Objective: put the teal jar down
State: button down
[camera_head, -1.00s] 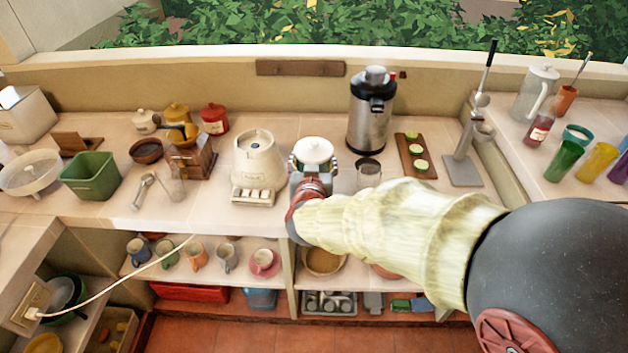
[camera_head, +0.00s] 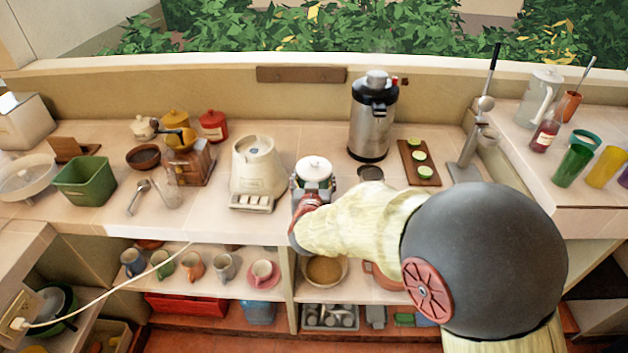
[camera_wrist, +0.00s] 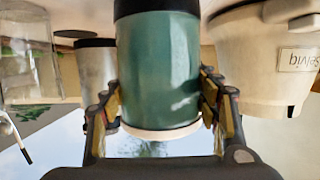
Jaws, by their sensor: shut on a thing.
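The teal jar (camera_wrist: 160,65) fills the middle of the wrist view, which shows the scene upside down. It has a dark band at its base end and a pale lid at the other end. My gripper (camera_wrist: 160,88) is shut on its sides, one finger on each side. In the head view the jar's white lid (camera_head: 314,164) shows above my gripper (camera_head: 312,186), at the counter's front part. Most of the jar's body is hidden there. The base end is cut off in the wrist view, so I cannot tell whether it touches the counter.
A cream appliance (camera_head: 257,178) stands close left of the jar. A dark-topped cup (camera_head: 370,174) is to its right, partly behind my arm. A steel urn (camera_head: 371,130) and a board with green slices (camera_head: 418,160) stand farther back. The counter (camera_head: 230,222) ends just in front.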

jog(key=shift+r, duration=0.1)
jog(key=c, duration=0.6)
grip_release()
jog(key=shift+f, duration=0.2)
jog(key=shift+o, duration=0.2)
jog(key=shift+s+r, duration=0.1)
jog(key=shift+r, duration=0.15)
jog(key=p+v, duration=0.3)
jog(key=v, duration=0.9)
jog(key=shift+p, duration=0.4)
